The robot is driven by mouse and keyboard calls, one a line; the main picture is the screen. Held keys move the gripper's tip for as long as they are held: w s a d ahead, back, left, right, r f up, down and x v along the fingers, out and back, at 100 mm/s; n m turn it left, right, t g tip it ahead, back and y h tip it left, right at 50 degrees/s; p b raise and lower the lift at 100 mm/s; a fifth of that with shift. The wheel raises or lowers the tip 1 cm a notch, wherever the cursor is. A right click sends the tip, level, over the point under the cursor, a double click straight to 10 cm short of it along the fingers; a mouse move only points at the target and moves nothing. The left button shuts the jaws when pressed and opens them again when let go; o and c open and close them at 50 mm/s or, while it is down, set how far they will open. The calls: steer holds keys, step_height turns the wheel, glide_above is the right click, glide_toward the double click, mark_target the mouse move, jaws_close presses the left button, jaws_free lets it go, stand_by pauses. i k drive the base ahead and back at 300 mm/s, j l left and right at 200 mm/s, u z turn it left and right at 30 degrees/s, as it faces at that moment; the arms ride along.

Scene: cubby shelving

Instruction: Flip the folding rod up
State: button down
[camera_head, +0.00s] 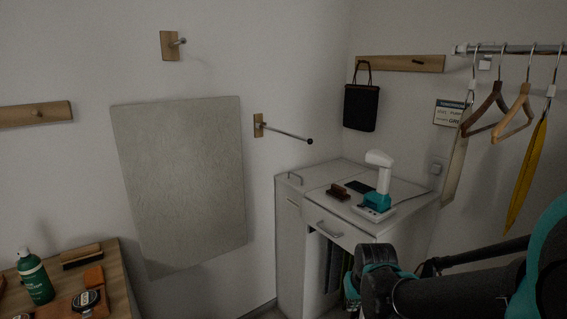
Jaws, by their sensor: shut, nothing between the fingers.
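A folding rod (287,133) is mounted on the wall by a small upright wooden plate (258,125). The dark thin rod sticks out from the plate, slopes slightly down to the right and ends in a round knob. A similar wooden plate with a short peg (172,45) is higher on the wall to the left; I cannot tell whether it also folds. Part of my arm shows at the lower right, below and well apart from the rod. My gripper's fingers are not visible.
A white cabinet (296,236) with a handheld scanner (379,160) on top stands below and right of the rod. A black bag (361,107) hangs behind. Hangers (487,108) hang from a rail at right. A flat grey panel (182,180) is left; a wooden table (112,268) is lower left.

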mark_target(309, 141)
steer(key=i+j+z, duration=0.1)
steer(key=j, duration=0.3)
steer(key=i+j, duration=0.25)
steer(key=i+j+z, duration=0.15)
steer(key=j, duration=0.35)
steer(key=i+j, duration=0.1)
steer(key=j, duration=0.3)
steer(key=i+z, duration=0.05)
